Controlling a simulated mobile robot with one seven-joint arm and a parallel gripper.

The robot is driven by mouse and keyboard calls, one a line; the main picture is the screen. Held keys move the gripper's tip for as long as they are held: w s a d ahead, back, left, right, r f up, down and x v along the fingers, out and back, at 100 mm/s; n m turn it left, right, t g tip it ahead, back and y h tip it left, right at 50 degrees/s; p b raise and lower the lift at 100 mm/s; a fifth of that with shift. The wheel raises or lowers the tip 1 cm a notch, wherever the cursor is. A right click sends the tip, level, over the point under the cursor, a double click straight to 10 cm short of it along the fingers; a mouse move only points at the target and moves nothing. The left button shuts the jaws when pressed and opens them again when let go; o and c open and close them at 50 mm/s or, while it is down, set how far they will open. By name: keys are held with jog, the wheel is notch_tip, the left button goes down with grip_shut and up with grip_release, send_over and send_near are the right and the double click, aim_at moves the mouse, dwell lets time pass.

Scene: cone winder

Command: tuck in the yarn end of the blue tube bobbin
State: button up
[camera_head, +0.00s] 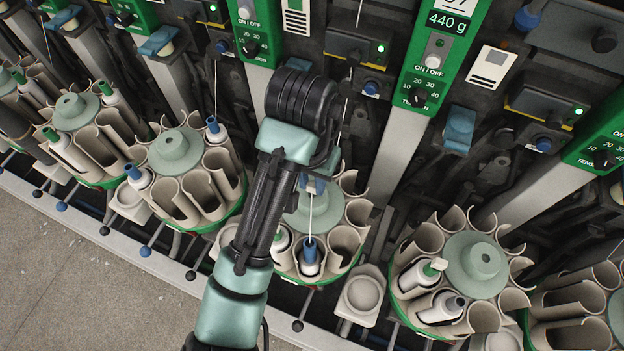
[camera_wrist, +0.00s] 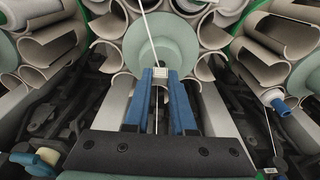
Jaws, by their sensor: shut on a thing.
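The blue tube bobbin (camera_head: 310,262) stands in a front pocket of the middle round magazine (camera_head: 357,213), its blue tube top up. A thin white yarn end (camera_head: 310,215) runs taut from the top of this bobbin up to my gripper (camera_head: 313,185), which is above the magazine's centre. In the wrist view my gripper's blue fingers (camera_wrist: 160,78) are shut on the yarn. The yarn (camera_wrist: 146,25) enters at the fingertips from the top of that view, and a thin length shows between the fingers. The green centre hub (camera_wrist: 152,45) lies behind the fingertips. My arm hides part of the magazine.
Other magazines (camera_head: 176,152) and (camera_head: 475,262) stand left and right, with bobbins in some pockets. Green control panels (camera_head: 437,55) and grey posts rise behind. A pale cup (camera_head: 360,296) sits front right of the middle magazine. Open floor (camera_head: 60,270) lies at lower left.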

aim_at(311, 185)
notch_tip(311, 185, up, 12)
jog(key=p, duration=0.8)
jog(key=shift+f, duration=0.15)
jog(key=shift+p, duration=0.35)
